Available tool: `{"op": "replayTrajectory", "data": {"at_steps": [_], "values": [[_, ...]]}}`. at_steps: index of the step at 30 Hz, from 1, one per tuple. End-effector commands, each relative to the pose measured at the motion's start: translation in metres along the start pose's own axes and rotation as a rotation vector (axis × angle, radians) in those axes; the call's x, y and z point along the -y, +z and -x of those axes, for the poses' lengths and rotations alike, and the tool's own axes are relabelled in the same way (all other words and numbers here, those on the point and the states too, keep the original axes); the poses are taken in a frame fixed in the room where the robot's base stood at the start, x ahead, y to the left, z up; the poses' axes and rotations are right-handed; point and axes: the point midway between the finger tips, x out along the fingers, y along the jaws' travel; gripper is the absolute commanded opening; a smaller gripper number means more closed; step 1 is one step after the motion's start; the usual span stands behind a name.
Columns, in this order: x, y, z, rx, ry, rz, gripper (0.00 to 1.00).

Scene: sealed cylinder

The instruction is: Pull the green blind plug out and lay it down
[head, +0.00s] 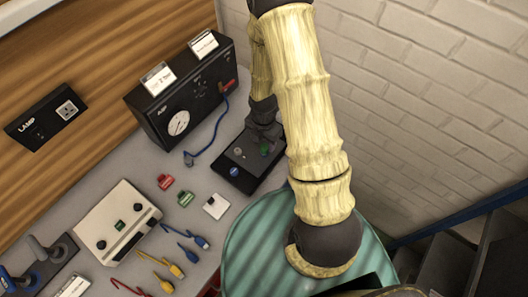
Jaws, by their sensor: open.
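The green blind plug (264,149) sits on the top face of a small black box (233,184) on the grey bench, near the box's back right. My gripper (262,136) is just above and behind the plug, pointing down at the box. It is open. Its fingertips are small and dark against the box, so I cannot tell whether they are around the plug or only beside it. My arm hides the right side of the box.
A black meter unit (179,124) with a blue cable (206,134) stands behind left. Red (165,181) and green (185,198) blocks, a white block (216,206) and several coloured leads lie left. A teal ribbed drum (250,240) stands in front; a brick wall (430,100) is right.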

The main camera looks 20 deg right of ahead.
Motion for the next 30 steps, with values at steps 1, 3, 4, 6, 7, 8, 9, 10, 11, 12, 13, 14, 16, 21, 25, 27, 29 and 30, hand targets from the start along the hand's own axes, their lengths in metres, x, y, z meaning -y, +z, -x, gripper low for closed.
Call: {"op": "replayTrajectory", "data": {"at_steps": [1, 3, 4, 6, 7, 8, 9, 10, 11, 12, 13, 14, 16, 21, 25, 27, 29, 30], "values": [[0.001, 0.001, -0.012, 0.0, -0.001, -0.002, 0.51], [0.001, 0.002, -0.02, 0.0, -0.001, -0.004, 0.51], [0.001, 0.002, -0.023, 0.0, -0.001, -0.004, 0.51], [0.002, 0.002, -0.031, 0.0, -0.001, -0.006, 0.51], [0.002, 0.002, -0.033, 0.0, -0.001, -0.006, 0.51], [0.002, 0.002, -0.035, 0.0, -0.001, -0.006, 0.51], [0.002, 0.002, -0.038, 0.0, 0.0, -0.005, 0.51], [0.002, 0.002, -0.039, 0.0, 0.0, -0.005, 0.51], [0.002, 0.002, -0.04, 0.0, 0.0, -0.005, 0.51], [0.002, 0.002, -0.041, 0.0, 0.0, -0.006, 0.51], [0.001, 0.002, -0.041, 0.0, 0.0, -0.005, 0.51], [0.001, 0.002, -0.041, 0.0, 0.0, -0.005, 0.51], [0.001, 0.001, -0.041, 0.0, 0.0, -0.003, 0.51], [0.0, 0.001, -0.04, 0.0, 0.0, -0.001, 0.51], [0.0, 0.0, -0.04, 0.0, 0.0, 0.0, 0.51], [0.0, 0.001, -0.04, 0.0, 0.0, -0.001, 0.51], [0.0, 0.001, -0.04, 0.0, 0.0, -0.002, 0.51], [0.001, 0.001, -0.04, 0.0, 0.0, -0.001, 0.51]]}}
